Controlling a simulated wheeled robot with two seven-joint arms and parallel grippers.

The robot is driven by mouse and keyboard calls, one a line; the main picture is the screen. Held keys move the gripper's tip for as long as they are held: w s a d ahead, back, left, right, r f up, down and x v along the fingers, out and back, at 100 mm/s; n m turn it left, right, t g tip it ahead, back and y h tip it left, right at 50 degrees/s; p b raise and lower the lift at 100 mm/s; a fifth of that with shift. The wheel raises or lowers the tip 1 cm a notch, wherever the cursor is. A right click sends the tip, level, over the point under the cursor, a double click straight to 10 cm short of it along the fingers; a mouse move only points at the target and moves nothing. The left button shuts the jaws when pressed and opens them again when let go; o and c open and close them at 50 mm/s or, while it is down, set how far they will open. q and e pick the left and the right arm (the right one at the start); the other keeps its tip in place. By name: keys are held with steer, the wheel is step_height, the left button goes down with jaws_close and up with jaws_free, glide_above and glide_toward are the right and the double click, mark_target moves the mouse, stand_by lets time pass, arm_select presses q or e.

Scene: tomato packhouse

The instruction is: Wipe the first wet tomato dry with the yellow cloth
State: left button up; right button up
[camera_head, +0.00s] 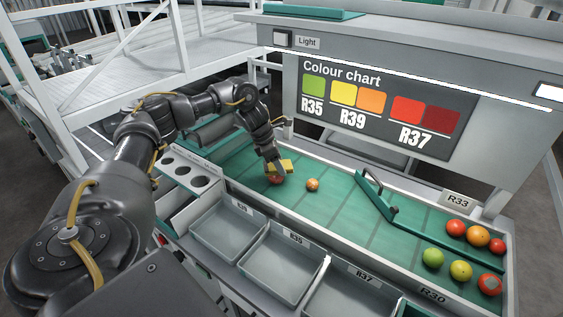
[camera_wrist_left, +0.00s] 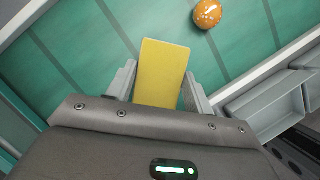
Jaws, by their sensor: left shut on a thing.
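My left gripper (camera_head: 278,167) is shut on the yellow cloth (camera_head: 287,166), low over the green belt. The cloth also shows between the two fingers in the left wrist view (camera_wrist_left: 161,72). A red tomato (camera_head: 276,179) sits right under the cloth and gripper in the head view; whether the cloth touches it I cannot tell. It is hidden in the left wrist view. An orange tomato (camera_head: 313,184) with pale marks lies on the belt just to the right, apart from the cloth; it shows in the left wrist view (camera_wrist_left: 207,14). My right gripper is not in view.
Grey trays (camera_head: 229,229) line the belt's near side. A holder with round holes (camera_head: 184,170) stands at the left. A green divider with a handle (camera_head: 377,195) crosses the belt. Several tomatoes (camera_head: 461,270) lie beyond it at the right. The colour chart (camera_head: 380,105) stands behind.

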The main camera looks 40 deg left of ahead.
mark_target(270, 165)
arm_select(q)
steer(key=shift+s+a, duration=1)
steer(key=shift+s, duration=0.3)
steer(key=shift+w+d, duration=0.1)
steer(key=shift+w+d+p, duration=0.4)
steer(key=shift+w+d, duration=0.9)
steer(key=shift+w, duration=0.1)
steer(key=shift+w, duration=0.1)
steer(key=shift+s+a, duration=1.35)
steer(key=shift+s, duration=0.25)
steer(key=shift+w+d+p, duration=0.2)
steer(key=shift+w+d, duration=0.5)
steer(key=shift+w, duration=0.2)
steer(key=shift+w+d+p, duration=0.15)
steer(key=shift+w+d, duration=0.5)
steer(key=shift+w, duration=0.25)
